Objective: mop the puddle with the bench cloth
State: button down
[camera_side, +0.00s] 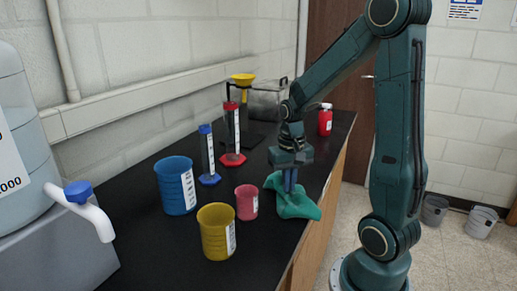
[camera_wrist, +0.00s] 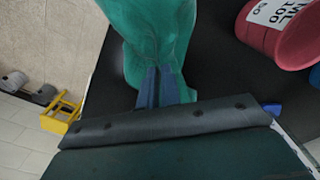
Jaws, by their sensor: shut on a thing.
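The green bench cloth (camera_side: 292,205) is bunched on the black bench top near its front edge. My gripper (camera_side: 289,186) points down and its blue fingers are shut on the cloth. In the wrist view the fingers (camera_wrist: 158,88) pinch the cloth (camera_wrist: 160,35), which spreads up past them. The puddle cannot be made out in either view; whether it lies under the cloth, I cannot tell.
A pink beaker (camera_side: 247,202) stands just left of the cloth, with yellow (camera_side: 216,232) and blue (camera_side: 175,186) beakers beyond. Red (camera_side: 232,135) and blue (camera_side: 207,155) cylinders stand behind. A red bottle (camera_side: 325,120) is at the far end. The bench edge is close on the right.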

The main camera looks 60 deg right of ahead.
jog(key=shift+f, duration=0.1)
jog(key=c, duration=0.6)
grip_release()
jog(key=shift+f, duration=0.25)
jog(key=shift+f, duration=0.75)
grip_shut()
